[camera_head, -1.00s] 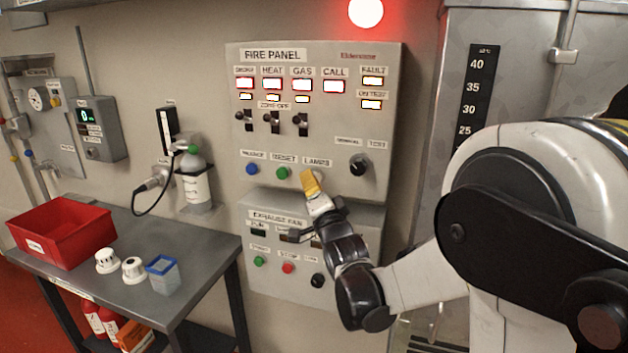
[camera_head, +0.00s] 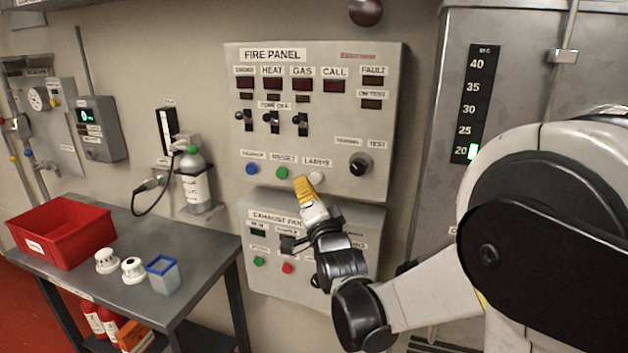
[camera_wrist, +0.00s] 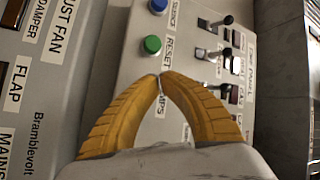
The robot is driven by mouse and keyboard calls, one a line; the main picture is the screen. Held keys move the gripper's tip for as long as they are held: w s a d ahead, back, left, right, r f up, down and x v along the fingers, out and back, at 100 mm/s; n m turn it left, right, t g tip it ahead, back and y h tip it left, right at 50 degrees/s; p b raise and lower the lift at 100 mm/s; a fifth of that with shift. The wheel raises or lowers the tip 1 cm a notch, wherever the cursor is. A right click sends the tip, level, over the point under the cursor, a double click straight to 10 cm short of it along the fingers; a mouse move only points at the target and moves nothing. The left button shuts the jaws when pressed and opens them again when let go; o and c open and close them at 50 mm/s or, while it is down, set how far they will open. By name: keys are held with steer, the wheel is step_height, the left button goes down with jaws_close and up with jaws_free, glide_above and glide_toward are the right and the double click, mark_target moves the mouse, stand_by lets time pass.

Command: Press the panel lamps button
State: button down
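The fire panel (camera_head: 230,150) is a grey wall box with a row of dark indicator windows. Its lamps button (camera_head: 316,176) is pale and round, under the LAMPS label (camera_head: 317,162). The green reset button (camera_head: 282,173) is left of it. My gripper (camera_head: 301,178) has yellow fingers, and its tips are just left of the lamps button in the head view. Whether they touch the panel I cannot tell. In the wrist view the fingertips (camera_wrist: 160,77) meet with nothing between them, beside the green button (camera_wrist: 152,45). The lamps button is hidden there behind the fingers.
The exhaust fan panel (camera_head: 262,280) is just below, partly behind my gripper. A dark beacon (camera_head: 366,11) is above. Left stands a metal table (camera_head: 205,250) with a red bin (camera_head: 60,232). Other fire panel controls include a black knob (camera_head: 360,164) and several toggles.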

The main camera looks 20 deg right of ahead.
steer(key=s+a, duration=0.2)
steer(key=s, duration=0.1)
steer(key=shift+a, duration=0.1)
stand_by(0.7)
steer(key=s+f+n+g, duration=0.4)
steer(key=s, duration=0.5)
steer(key=s+d+f+n+g, duration=0.1)
steer(key=s+f+n+g, duration=0.3)
steer(key=s, duration=0.6)
steer(key=s+d+f+n+g, duration=0.1)
steer(key=s+f+n+g, duration=0.3)
steer(key=s, duration=0.5)
step_height(320, 180, down, 2)
steer(key=shift+s+f+g, duration=0.2)
steer(key=shift+s+g, duration=0.1)
steer(key=shift+g, duration=0.4)
